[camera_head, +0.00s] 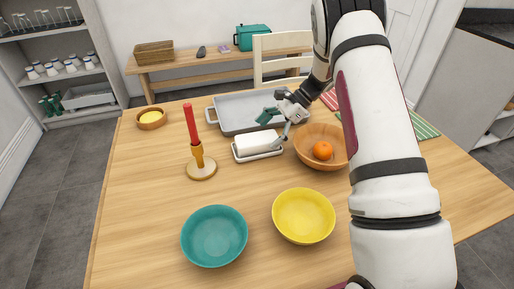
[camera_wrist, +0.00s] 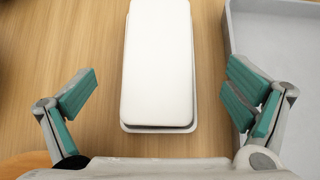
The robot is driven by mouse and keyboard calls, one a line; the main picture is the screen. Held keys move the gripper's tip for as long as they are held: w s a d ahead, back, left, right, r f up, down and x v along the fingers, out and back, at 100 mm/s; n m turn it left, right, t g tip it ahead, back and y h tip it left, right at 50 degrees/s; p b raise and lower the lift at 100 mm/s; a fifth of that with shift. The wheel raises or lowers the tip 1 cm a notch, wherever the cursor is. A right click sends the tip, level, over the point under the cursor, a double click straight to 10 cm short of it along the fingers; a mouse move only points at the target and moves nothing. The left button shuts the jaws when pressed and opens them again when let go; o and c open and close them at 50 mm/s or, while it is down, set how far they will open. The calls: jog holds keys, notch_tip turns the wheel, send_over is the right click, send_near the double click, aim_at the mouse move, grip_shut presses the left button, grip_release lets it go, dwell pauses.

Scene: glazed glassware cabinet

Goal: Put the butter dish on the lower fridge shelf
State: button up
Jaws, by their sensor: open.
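The butter dish (camera_head: 257,143) stands on the wooden table, a white block-shaped lid on a pale shallow tray. In the wrist view the butter dish (camera_wrist: 158,65) lies lengthwise at the top middle, between and ahead of the two fingers. My gripper (camera_head: 279,121) is at the dish in the head view. In the wrist view my gripper (camera_wrist: 160,100) is open, with teal finger pads on both sides apart from the dish. No fridge or fridge shelf can be made out in either view.
A red candle in a holder (camera_head: 201,170) stands left. Teal (camera_head: 214,236) and yellow (camera_head: 303,216) bowls are in front.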

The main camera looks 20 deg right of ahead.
jog(key=x, duration=0.4)
jog(key=shift+a+f, duration=0.25)
jog(key=shift+a, duration=0.1)
jog(key=c, duration=1.8)
jog(key=shift+o, duration=0.2)
jog(key=shift+r, duration=0.15)
